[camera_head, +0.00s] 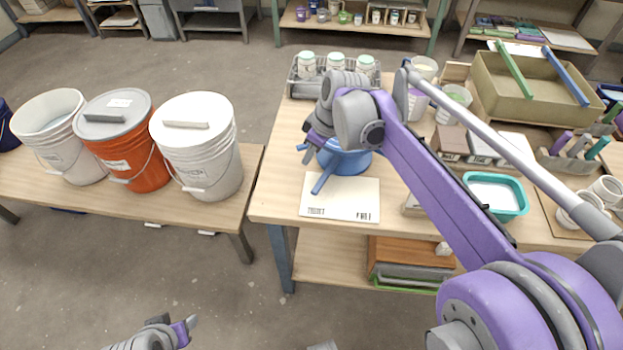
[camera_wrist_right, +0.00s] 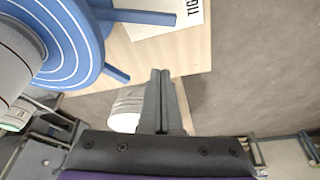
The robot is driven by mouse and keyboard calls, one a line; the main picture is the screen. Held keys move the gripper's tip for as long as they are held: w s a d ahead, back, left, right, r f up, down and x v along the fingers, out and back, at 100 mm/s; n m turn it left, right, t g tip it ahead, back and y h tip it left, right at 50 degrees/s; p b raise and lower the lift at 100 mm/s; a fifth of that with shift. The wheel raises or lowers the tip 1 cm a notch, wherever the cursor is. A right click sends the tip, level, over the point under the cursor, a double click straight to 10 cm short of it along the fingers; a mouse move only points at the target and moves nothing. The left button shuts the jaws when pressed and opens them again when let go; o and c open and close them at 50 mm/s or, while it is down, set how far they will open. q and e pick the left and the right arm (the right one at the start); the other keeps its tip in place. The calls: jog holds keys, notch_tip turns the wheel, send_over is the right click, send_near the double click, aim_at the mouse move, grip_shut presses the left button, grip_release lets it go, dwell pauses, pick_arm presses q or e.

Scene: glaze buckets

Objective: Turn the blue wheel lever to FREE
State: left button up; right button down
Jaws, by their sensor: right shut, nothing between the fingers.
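The blue wheel (camera_head: 346,162) stands on the middle table, partly hidden by my right arm. A long blue lever (camera_head: 324,178) sticks out from it over a white card, its tip towards the TIGHT side. FREE appears to be at the card's right. In the right wrist view, the wheel (camera_wrist_right: 75,40) fills the upper left, with its lever (camera_wrist_right: 145,17) and a second, shorter blue arm (camera_wrist_right: 116,73). My right gripper (camera_wrist_right: 160,72) is shut and empty, apart from the lever in that view. My left gripper (camera_head: 183,330) is low at the bottom edge; its fingers are unclear.
The white card (camera_head: 340,198) lies at the table's front left. Jars in a rack (camera_head: 307,66) stand behind the wheel. A teal tub (camera_head: 496,196) stands to the right.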

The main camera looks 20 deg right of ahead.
aim_at(315, 186)
jog(key=b+x, duration=0.1)
jog(key=x, duration=0.9)
jog(key=s+d, duration=0.2)
jog(key=shift+s+d, duration=0.1)
jog(key=shift+s, duration=0.2)
jog(key=shift+s+d, duration=0.2)
jog(key=shift+s, duration=0.1)
jog(key=shift+s+d+n, duration=0.5)
jog(key=shift+s, duration=0.1)
jog(key=s+d+n, duration=0.2)
jog(key=s+d+n+g+y+p, duration=0.1)
jog(key=d+n, duration=0.1)
jog(key=d, duration=0.1)
jog(key=s+d+n+g, duration=0.1)
jog(key=s+d+n, duration=0.1)
jog(key=d, duration=0.1)
jog(key=shift+s+d+n+p, duration=0.1)
jog(key=shift+s+n+p, duration=0.2)
jog(key=shift+s+d, duration=0.15)
jog(key=shift+d, duration=0.35)
jog(key=shift+s+d, duration=0.15)
jog(key=shift+d, duration=0.4)
jog(key=shift+d, duration=0.15)
